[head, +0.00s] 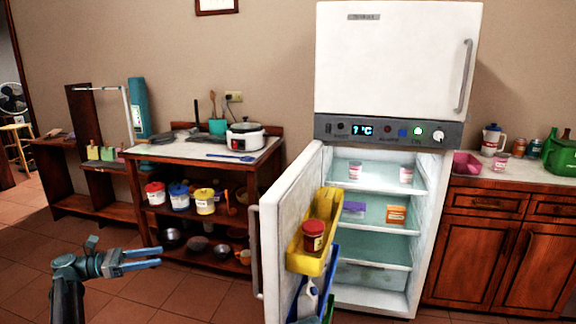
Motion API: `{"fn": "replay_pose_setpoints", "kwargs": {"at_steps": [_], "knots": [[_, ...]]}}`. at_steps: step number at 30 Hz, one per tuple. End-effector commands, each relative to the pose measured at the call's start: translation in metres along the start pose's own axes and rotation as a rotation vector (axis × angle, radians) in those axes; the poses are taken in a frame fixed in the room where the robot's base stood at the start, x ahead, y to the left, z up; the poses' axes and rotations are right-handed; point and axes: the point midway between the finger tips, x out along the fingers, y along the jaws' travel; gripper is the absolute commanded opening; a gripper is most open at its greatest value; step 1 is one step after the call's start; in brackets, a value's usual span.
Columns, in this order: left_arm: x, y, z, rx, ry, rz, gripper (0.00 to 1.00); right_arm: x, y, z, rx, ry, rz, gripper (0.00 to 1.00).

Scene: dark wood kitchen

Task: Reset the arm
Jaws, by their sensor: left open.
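My left gripper (157,257) is at the lower left of the head view, above the tiled floor. Its blue fingers point right and are apart, with nothing between them. It is left of the open fridge door (280,240) and apart from it. The fridge (385,150) stands right of the middle, with its lower door swung open to the left. My right gripper does not show.
A wooden shelf unit (150,190) with a rice cooker (246,138) on top stands behind the gripper. The yellow door bin (313,262) holds a red jar (313,236). A wooden cabinet (490,240) is at the right. Floor around the gripper is clear.

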Motion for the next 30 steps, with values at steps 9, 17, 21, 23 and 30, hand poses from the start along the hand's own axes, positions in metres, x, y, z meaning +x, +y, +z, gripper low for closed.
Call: {"fn": "replay_pose_setpoints", "kwargs": {"at_steps": [9, 17, 21, 23, 30], "knots": [[0.039, -0.014, -0.004, 0.056, 0.081, -0.042, 0.52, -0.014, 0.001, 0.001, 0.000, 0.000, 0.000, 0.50], [0.095, -0.039, -0.011, 0.156, 0.209, -0.123, 0.52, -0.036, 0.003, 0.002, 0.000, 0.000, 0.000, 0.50], [0.136, -0.067, -0.018, 0.256, 0.317, -0.210, 0.52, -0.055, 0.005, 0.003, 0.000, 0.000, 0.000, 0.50], [0.157, -0.084, -0.021, 0.317, 0.375, -0.263, 0.52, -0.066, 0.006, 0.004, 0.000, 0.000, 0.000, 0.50], [0.236, -0.191, -0.032, 0.725, 0.664, -0.664, 0.52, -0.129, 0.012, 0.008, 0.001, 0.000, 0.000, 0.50]]}}
